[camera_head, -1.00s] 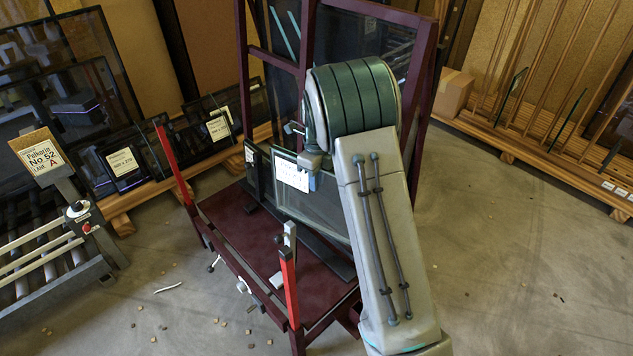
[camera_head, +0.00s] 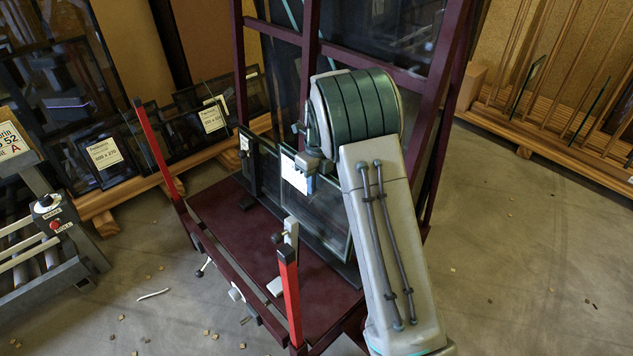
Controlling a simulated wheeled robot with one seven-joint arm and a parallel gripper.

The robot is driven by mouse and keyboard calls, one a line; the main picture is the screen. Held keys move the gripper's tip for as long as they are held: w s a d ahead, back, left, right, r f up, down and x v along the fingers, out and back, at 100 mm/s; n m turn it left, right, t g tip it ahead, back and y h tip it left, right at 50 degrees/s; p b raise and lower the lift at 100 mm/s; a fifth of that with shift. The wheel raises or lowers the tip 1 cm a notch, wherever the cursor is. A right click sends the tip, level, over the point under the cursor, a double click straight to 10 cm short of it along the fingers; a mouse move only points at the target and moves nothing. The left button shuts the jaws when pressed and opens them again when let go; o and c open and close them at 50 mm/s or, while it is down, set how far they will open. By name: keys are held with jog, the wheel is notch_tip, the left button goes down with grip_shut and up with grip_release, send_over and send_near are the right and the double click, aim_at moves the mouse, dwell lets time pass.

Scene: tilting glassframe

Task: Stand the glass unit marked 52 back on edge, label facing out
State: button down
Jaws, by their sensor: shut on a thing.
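The glass unit (camera_head: 328,216), a dark-edged pane with a white label (camera_head: 294,173), is at the maroon rack's lower deck (camera_head: 262,230). It looks close to upright, leaning slightly back, with the label facing my camera. The label's print is too small and bright to read. My gripper (camera_head: 308,166) is at the unit's upper edge beside the label, shut on it. My arm hides the unit's right part and much of the fingers.
Another dark-edged pane (camera_head: 262,170) stands just left of the unit. Red posts (camera_head: 157,150) (camera_head: 289,295) rise at the deck's front corners. Open floor lies right.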

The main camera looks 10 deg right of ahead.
aim_at(314, 196)
jog(key=f+b, duration=0.1)
jog(key=f, duration=0.1)
jog(key=f+b, duration=0.1)
jog(key=b, duration=0.1)
jog(key=f+b, duration=0.1)
jog(key=f, duration=0.1)
jog(key=shift+w+a+f+b, duration=0.15)
jog(key=shift+w+f+b, duration=0.15)
jog(key=shift+b, duration=0.1)
jog(key=shift+s+r+p, duration=0.1)
jog(key=shift+p, duration=0.35)
jog(key=w+d+f, duration=0.4)
jog(key=d+f, duration=0.2)
jog(key=f, duration=0.3)
jog(key=shift+w+d+b, duration=0.35)
jog(key=shift+w+d, duration=0.05)
dwell(0.4)
jog(key=shift+f, duration=0.5)
dwell(0.9)
